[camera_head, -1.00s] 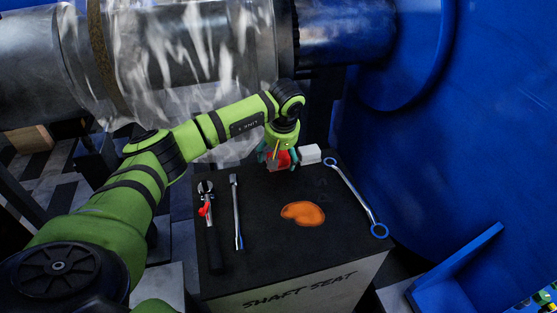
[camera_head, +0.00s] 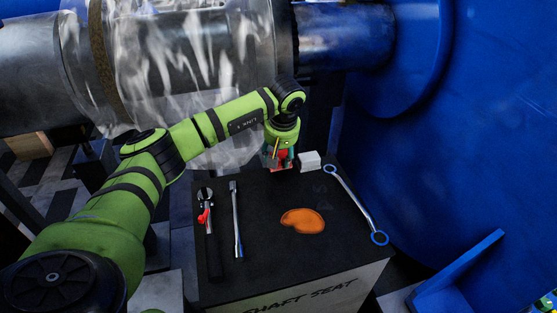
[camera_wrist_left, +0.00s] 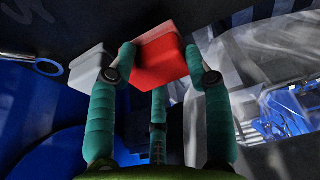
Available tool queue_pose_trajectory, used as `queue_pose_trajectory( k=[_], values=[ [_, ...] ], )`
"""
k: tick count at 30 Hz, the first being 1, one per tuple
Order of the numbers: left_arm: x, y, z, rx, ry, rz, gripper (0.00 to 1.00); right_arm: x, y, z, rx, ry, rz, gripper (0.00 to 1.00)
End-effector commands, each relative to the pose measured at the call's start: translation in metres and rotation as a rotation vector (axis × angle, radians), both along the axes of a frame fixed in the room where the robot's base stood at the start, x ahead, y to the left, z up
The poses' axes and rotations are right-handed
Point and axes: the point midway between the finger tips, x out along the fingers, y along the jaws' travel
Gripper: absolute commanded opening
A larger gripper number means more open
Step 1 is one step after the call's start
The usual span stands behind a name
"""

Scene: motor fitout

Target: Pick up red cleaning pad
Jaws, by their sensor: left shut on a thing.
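The red cleaning pad (camera_wrist_left: 158,60) is a red block with a paler top edge, held between the fingers of my left gripper (camera_wrist_left: 162,68) in the left wrist view. In the head view the left gripper (camera_head: 278,160) is over the far end of the black bench top, and the red pad (camera_head: 283,155) shows partly between its fingers. The fingers hide part of the pad there. I cannot tell how far the pad is above the bench. My right gripper is not in view.
A white block (camera_head: 309,161) stands just right of the gripper. The black bench (camera_head: 265,260) carries an orange patch (camera_head: 303,221), a blue-ended wrench (camera_head: 357,205), a long metal tool (camera_head: 236,220) and a red-marked ratchet tool (camera_head: 207,215). A large shaft (camera_head: 180,70) lies behind, a blue wall right.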

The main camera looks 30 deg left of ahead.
Motion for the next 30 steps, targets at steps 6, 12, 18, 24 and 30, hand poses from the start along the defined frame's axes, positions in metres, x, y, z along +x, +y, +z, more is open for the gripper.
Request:
queue_pose_trajectory(
  k=[6,12,18,24,30],
  values=[
    [0.003,-0.035,0.036,-0.001,-0.005,-0.006,0.18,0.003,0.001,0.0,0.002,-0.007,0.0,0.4],
    [0.006,-0.078,0.062,0.0,-0.005,-0.005,0.18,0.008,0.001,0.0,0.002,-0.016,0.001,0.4],
    [0.007,-0.106,0.079,0.0,-0.003,-0.001,0.18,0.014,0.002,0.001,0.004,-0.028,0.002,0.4],
    [0.007,-0.116,0.085,0.0,-0.001,0.0,0.18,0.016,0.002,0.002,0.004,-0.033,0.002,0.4],
    [0.007,-0.117,0.085,0.0,-0.002,0.001,0.18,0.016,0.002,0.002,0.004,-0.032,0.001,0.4]
  ],
)
